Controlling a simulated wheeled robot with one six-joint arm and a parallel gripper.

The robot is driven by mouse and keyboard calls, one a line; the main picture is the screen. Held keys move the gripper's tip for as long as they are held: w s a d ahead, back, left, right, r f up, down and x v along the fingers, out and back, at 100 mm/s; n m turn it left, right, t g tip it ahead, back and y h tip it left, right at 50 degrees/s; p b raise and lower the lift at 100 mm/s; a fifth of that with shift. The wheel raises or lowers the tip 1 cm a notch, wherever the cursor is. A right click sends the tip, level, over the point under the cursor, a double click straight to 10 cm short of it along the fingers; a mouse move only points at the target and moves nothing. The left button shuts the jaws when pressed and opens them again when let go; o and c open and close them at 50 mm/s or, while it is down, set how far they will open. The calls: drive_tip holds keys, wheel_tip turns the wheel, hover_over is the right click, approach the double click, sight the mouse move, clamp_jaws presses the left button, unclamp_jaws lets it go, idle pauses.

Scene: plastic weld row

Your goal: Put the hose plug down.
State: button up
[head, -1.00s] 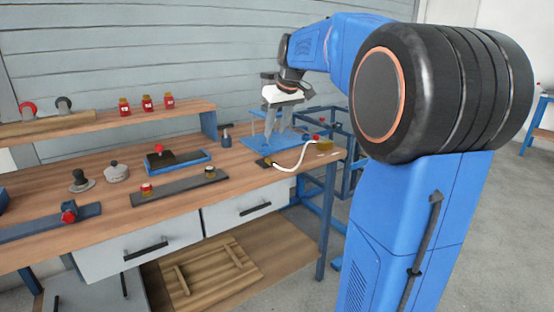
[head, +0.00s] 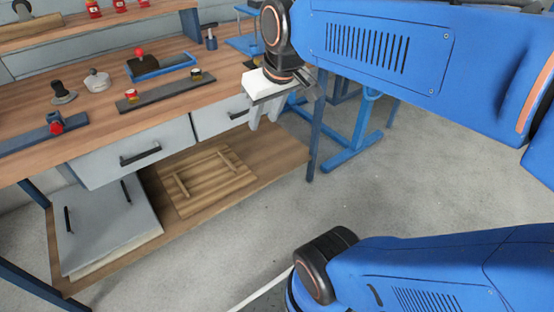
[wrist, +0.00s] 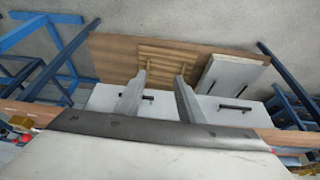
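My gripper (head: 265,122) hangs in front of the bench's right end in the head view, fingers pointing down. In the wrist view its two fingers (wrist: 161,76) stand apart with nothing between them, so it is open and empty. I cannot make out the hose plug in either current view; my arm covers the bench's right end in the head view. A brass-coloured fitting (wrist: 20,122) with red beside it shows at the left edge of the wrist view.
Drawers (head: 130,152) and a lower shelf (head: 270,150) face me.

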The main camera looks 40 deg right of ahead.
drive_tip(key=s+a+f, duration=0.2)
drive_tip(key=s+f, duration=0.5)
drive_tip(key=s, duration=0.1)
drive_tip(key=shift+f, duration=0.2)
